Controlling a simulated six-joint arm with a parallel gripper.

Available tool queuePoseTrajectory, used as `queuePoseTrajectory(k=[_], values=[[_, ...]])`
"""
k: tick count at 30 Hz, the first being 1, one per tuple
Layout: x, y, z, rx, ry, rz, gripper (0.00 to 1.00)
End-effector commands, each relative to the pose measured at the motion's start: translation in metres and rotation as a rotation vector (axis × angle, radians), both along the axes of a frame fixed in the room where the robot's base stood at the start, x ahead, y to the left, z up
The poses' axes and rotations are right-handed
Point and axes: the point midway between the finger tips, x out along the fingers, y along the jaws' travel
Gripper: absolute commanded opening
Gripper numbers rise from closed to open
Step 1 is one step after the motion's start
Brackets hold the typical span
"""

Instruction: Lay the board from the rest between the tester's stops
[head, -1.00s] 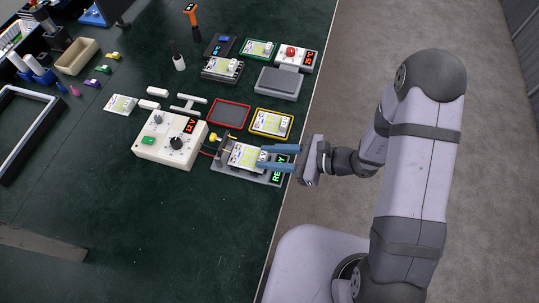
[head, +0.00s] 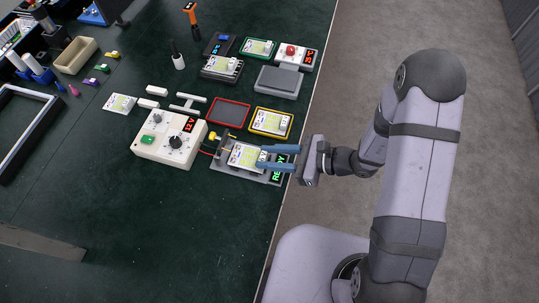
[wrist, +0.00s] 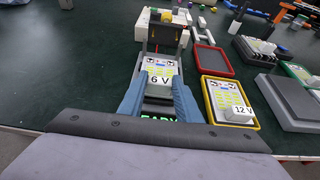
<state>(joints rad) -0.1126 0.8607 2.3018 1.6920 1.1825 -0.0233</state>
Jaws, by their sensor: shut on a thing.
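My gripper (head: 260,157) has its blue fingers along both sides of a white board (head: 240,156) with yellow-green markings. In the wrist view the board (wrist: 158,69) carries a "6 V" label and lies between the fingers. It is over the grey bed of the tester (head: 224,170), whose green display reads "READY". A dark upright (wrist: 165,34) stands at the tester's far end, just beyond the board. I cannot tell whether the board rests on the bed or is slightly above it. The stops are largely hidden by the board and fingers.
A cream control box (head: 160,150) with a knob and red display stands left of the tester. Behind are an empty red-rimmed tray (head: 228,114) and a yellow-rimmed tray (head: 289,126) holding a "12 V" board (wrist: 224,98).

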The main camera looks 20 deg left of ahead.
Motion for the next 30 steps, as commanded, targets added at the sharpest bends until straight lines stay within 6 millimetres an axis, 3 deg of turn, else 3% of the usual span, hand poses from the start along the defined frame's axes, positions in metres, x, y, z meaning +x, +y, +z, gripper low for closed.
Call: queuePoseTrajectory(k=[21, 22, 24, 30], values=[[0.0001, 0.0001, -0.0082, 0.000, 0.000, 0.000, 0.08], [0.0001, 0.0000, -0.0076, 0.000, 0.000, 0.000, 0.38], [0.0001, 0.0001, -0.0075, 0.000, 0.000, 0.000, 0.52], [0.0000, 0.0001, -0.0075, 0.000, 0.000, 0.000, 0.52]])
